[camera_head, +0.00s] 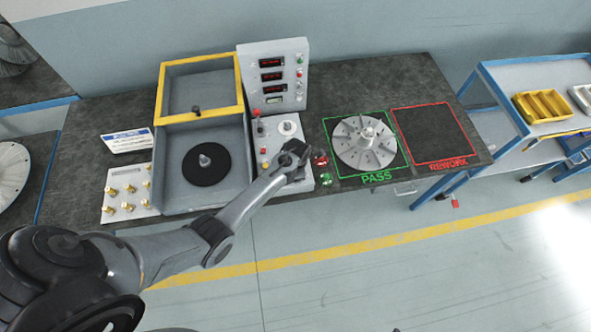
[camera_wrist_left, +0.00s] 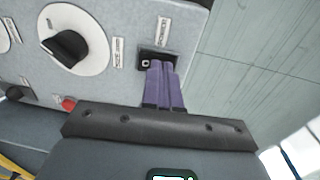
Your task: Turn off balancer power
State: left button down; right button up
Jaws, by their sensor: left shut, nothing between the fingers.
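The balancer (camera_head: 172,180) stands on the bench with its yellow-framed lid raised and a black round spindle plate inside. Its upright display panel (camera_head: 272,101) shows lit red digits. Its lower control panel (camera_head: 287,184) is partly hidden by my left gripper (camera_head: 300,152), which is above its right side. In the left wrist view, the closed, empty fingers of my left gripper (camera_wrist_left: 162,72) are at a small black switch (camera_wrist_left: 147,61) and cover part of it. I cannot tell whether they touch it. The switch's label is unreadable. My right gripper is not in view.
A black knob on a white dial (camera_wrist_left: 92,38) and a red button (camera_wrist_left: 68,103) lie near the switch. A finned disc (camera_head: 364,143) rests in the green PASS square. The red REWORK square (camera_head: 435,135) is empty. A blue cart (camera_head: 492,85) stands at right.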

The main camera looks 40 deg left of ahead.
pick_arm(q)
jog(key=shift+r, duration=0.1)
jog(key=shift+r+p, duration=0.4)
jog(key=shift+p, duration=0.05)
jog(key=r+p, duration=0.4)
jog(key=shift+s+d+p, duration=0.15)
jog(key=shift+d+p, duration=0.05)
jog(key=shift+p, duration=0.1)
notch_tip(320, 180, up, 9)
jog(key=shift+s+d+b, duration=0.35)
jog(key=shift+s+d, duration=0.05)
jog(key=shift+d, duration=0.05)
